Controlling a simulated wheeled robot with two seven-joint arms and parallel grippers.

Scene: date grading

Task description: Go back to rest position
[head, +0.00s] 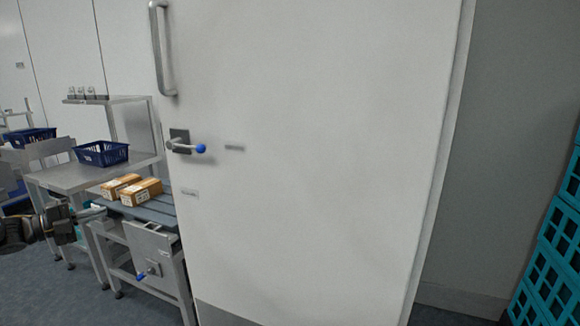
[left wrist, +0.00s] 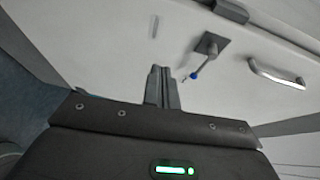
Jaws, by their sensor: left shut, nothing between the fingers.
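My left gripper (head: 92,212) is at the far left of the head view, in front of the steel tables. Its fingers are shut with nothing between them. In the left wrist view the shut fingers (left wrist: 162,88) point toward a large white door (left wrist: 120,50). My right gripper is in neither view.
The white door (head: 310,150) fills the middle, with a blue-tipped lever (head: 186,147) and a bar handle (head: 163,50). Two cartons (head: 142,191) lie on a steel bench at left. A blue basket (head: 102,153) stands behind. Teal crates (head: 550,255) are stacked at right.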

